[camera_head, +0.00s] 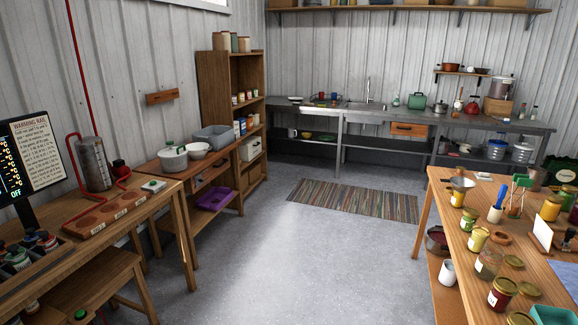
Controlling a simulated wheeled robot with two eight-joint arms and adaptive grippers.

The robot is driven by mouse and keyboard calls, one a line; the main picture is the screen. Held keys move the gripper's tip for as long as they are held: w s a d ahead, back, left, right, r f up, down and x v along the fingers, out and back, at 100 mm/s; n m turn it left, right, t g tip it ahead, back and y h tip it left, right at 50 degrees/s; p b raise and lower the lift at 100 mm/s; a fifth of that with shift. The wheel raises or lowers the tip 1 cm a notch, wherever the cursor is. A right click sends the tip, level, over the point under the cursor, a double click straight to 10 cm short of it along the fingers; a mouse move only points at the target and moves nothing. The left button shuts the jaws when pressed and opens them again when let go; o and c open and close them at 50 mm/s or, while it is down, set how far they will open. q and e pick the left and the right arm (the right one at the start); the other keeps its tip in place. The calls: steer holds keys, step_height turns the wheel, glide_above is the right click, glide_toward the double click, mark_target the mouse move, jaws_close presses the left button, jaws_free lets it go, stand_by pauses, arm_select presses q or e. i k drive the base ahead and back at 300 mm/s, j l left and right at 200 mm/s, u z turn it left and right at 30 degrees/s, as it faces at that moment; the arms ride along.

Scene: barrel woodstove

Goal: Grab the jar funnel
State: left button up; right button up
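A small metal funnel-shaped piece (461,183), which looks like the jar funnel, is at the far left corner of the wooden table on the right. It appears right above a yellow jar (457,199); I cannot tell whether it sits on the jar or behind it. Neither of my grippers is in view.
The wooden table (470,238) also holds several jars, loose lids and a blue-handled tool (497,203). A workbench (115,215) stands at left, a metal counter (375,118) at the back. The grey floor between is open, with a striped rug (352,199).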

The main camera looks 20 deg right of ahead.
mark_target(461, 184)
steer(key=i+l+z, duration=0.2)
steer(key=i+z, duration=0.15)
steer(key=i, duration=0.2)
steer(key=i+z, duration=0.35)
steer(key=i, duration=0.25)
steer(key=i+j+z, duration=0.1)
steer(key=i+z, duration=0.25)
steer(key=i, duration=0.25)
